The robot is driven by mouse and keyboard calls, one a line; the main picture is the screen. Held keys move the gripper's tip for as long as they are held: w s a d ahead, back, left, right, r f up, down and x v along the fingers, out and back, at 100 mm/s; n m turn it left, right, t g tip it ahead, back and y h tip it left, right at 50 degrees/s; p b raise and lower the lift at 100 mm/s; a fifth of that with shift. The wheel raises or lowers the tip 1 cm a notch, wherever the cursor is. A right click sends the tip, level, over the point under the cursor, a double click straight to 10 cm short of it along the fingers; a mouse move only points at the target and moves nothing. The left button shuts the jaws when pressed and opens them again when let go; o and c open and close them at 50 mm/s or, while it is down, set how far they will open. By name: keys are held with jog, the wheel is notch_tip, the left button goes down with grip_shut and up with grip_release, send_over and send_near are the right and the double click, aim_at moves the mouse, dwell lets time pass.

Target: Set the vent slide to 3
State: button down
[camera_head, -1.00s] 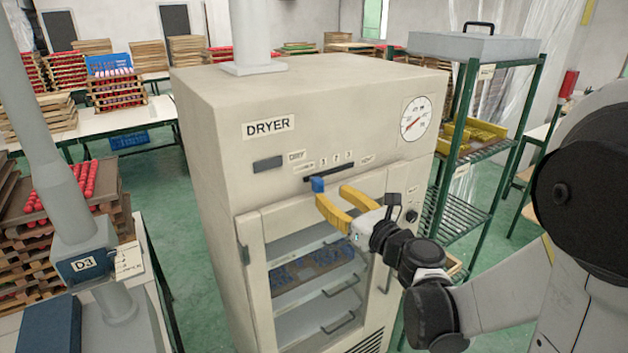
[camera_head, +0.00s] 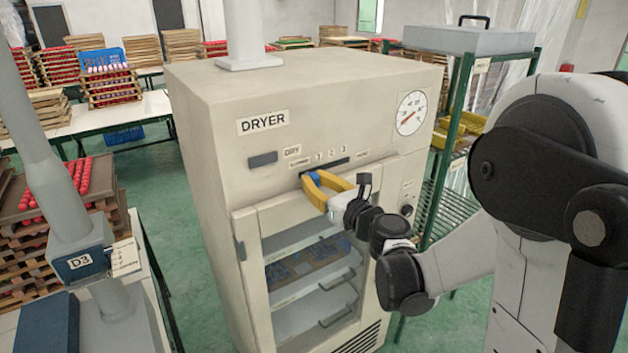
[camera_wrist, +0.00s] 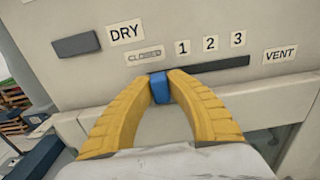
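The vent slide's blue knob (camera_wrist: 160,88) sits at the left end of a dark horizontal slot (camera_wrist: 220,67) on the dryer front, by the CLOSED label (camera_wrist: 145,53). Labels 1, 2 and 3 (camera_wrist: 237,39) run to the right above the slot, with VENT (camera_wrist: 280,55) past its right end. My gripper (camera_wrist: 161,76) has its yellow fingers on both sides of the knob, pressed against it with no clear gap. In the head view my gripper (camera_head: 312,179) is at the knob, which is partly hidden by the fingers.
The dryer (camera_head: 205,150) has a glass door with trays inside below the slot, and a round gauge (camera_head: 411,113) at upper right. A green shelf rack (camera_head: 455,100) stands to the right. A D3 post (camera_head: 80,262) and stacked trays stand on the left.

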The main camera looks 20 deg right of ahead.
aim_at(344, 160)
jog(key=w+d, duration=0.1)
jog(key=d, duration=0.3)
jog(key=w+d+b, duration=0.1)
jog(key=d, duration=0.2)
jog(key=w+d+b, duration=0.1)
jog(key=w+d, duration=0.1)
jog(key=d, duration=0.2)
jog(key=shift+d, duration=0.35)
jog(key=c, duration=1.5)
grip_release()
jog(key=shift+o, duration=1)
jog(key=shift+d, duration=0.1)
jog(key=shift+s, duration=0.1)
